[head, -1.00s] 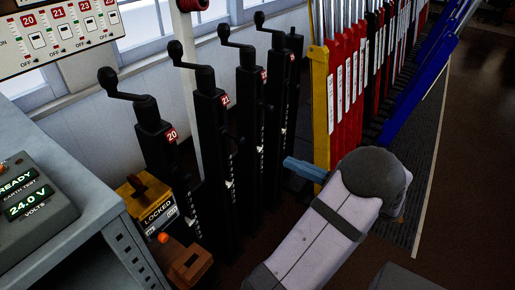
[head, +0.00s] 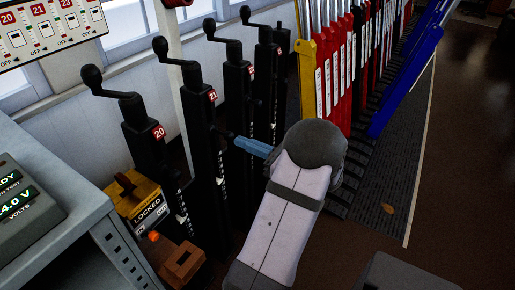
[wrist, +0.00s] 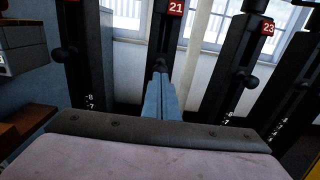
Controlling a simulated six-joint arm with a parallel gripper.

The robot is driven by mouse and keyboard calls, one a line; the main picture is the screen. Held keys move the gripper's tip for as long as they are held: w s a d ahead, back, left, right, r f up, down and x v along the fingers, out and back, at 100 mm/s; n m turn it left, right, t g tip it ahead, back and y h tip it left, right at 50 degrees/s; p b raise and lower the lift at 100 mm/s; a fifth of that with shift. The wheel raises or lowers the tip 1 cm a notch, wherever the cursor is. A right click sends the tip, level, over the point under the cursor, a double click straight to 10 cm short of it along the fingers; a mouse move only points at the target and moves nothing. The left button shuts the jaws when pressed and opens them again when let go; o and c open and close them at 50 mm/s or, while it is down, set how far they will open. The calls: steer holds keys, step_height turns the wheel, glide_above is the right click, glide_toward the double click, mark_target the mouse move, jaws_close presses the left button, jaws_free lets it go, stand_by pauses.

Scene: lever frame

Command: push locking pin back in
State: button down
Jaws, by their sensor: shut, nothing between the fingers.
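A row of black posts with crank handles stands in front of the white wall. The post labelled 21 (head: 205,130) is in the middle of the wrist view (wrist: 166,30). A dark round knob (wrist: 160,62) shows on it there, partly hidden by my fingertips, and looks like the locking pin. I cannot tell how far it sticks out. My gripper (head: 240,141) has blue fingers, shut with nothing between them. In the wrist view its tips (wrist: 159,74) are at the knob, and I cannot tell whether they touch.
Similar knobs show on the post at left (wrist: 65,53) and the post labelled 23 (wrist: 250,82). A yellow box marked LOCKED (head: 140,200) and a grey cabinet (head: 85,215) stand at left. Yellow, red and blue levers (head: 335,80) stand at right. The floor at right is open.

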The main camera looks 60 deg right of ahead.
mark_target(232, 137)
steer(key=shift+w, duration=0.6)
steer(key=w+p, duration=0.1)
steer(key=w, duration=0.1)
steer(key=shift+w+r, duration=0.1)
steer(key=shift+w, duration=0.3)
steer(key=shift+r, duration=0.1)
steer(key=s, duration=1.4)
steer(key=shift+s+f+p, duration=0.2)
steer(key=shift+p, duration=0.25)
